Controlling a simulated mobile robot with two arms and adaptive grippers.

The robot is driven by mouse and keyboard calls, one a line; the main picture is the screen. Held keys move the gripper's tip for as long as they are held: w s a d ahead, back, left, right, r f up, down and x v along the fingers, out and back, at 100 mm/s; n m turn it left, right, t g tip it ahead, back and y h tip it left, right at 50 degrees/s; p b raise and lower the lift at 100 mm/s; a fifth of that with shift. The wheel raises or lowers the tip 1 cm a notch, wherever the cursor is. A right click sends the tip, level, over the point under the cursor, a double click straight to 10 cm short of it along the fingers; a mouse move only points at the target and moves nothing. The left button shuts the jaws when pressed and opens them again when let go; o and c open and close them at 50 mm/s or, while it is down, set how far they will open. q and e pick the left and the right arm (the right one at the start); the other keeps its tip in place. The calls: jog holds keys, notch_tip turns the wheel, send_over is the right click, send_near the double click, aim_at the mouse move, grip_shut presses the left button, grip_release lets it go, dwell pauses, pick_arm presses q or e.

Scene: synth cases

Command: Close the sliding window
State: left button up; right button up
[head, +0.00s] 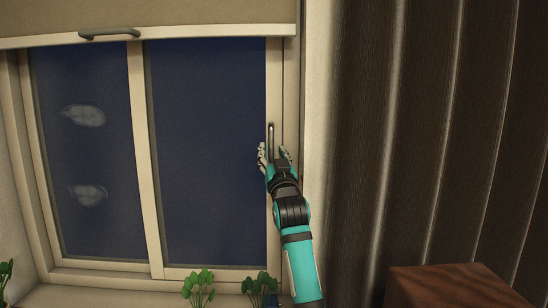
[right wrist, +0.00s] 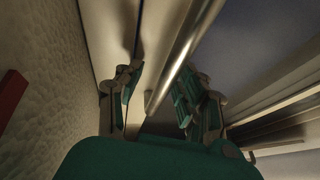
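The sliding window (head: 154,220) fills the left of the head view, with dark panes and cream frames. A slim upright metal handle (head: 271,136) is on its right stile; in the right wrist view it is a shiny bar (right wrist: 184,55). My right gripper (head: 273,152) is at the handle's lower end. Its fingers are spread, and in the right wrist view (right wrist: 156,92) the bar's end lies between them with space around it. I cannot tell whether either finger touches it, or whether a gap remains at the right jamb. My left gripper is not in view.
A blind (head: 170,14) with a dark pull (head: 109,33) covers the window's top. Green plants (head: 198,287) stand along the bottom. A brown curtain (head: 425,140) hangs at right, above a wooden block-like piece (head: 455,287). A pale wall (head: 318,130) lies between window and curtain.

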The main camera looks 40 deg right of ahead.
jog(key=v, duration=1.2)
jog(key=shift+f, duration=0.1)
